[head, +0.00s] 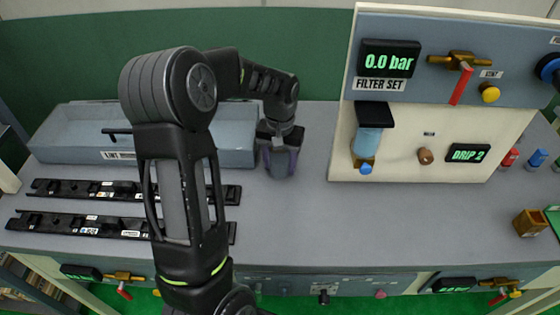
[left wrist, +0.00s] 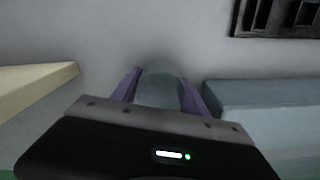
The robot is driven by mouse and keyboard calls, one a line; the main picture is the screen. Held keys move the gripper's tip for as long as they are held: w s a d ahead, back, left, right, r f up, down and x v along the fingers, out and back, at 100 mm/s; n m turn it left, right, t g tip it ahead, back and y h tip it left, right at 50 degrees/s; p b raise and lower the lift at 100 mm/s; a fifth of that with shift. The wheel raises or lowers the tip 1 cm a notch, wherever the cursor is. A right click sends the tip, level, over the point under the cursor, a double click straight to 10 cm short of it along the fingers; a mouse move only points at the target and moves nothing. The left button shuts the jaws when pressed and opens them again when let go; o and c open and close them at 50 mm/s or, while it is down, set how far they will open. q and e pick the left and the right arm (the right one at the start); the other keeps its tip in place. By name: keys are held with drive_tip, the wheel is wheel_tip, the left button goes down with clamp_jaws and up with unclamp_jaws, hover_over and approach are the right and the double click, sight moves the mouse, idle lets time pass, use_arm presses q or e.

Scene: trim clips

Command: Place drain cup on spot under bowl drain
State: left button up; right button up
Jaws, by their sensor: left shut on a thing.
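My left gripper (head: 280,165) is shut on the drain cup (head: 279,158), just right of the blue-grey bin. In the left wrist view the cup (left wrist: 160,88) is a pale, see-through shape between the purple fingers of the gripper (left wrist: 160,90). The cup looks upright and low over the bench; whether it touches the bench I cannot tell. The filter bowl (head: 368,140) hangs on the cream panel to the right, with a blue drain (head: 366,169) at its bottom. The cup is left of and apart from that drain. No marked spot can be made out below it. My right gripper is not in view.
The blue-grey bin (head: 75,150) stands at the back left, close beside the gripper. Black rails (head: 80,225) with clips lie in front of it. The cream panel (head: 460,125) rises at the right. The grey bench (head: 330,225) is clear in the middle. A small brown box (head: 529,222) sits far right.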

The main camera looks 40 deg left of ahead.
sight(280, 156)
use_arm(q)
drive_tip(key=shift+f, duration=0.15)
drive_tip(key=o, duration=1.3)
drive_tip(key=shift+o, duration=0.2)
wheel_tip(280, 156, up, 12)
drive_tip(key=shift+r+b, duration=0.15)
drive_tip(key=shift+b, duration=0.5)
drive_tip(key=shift+o, duration=0.3)
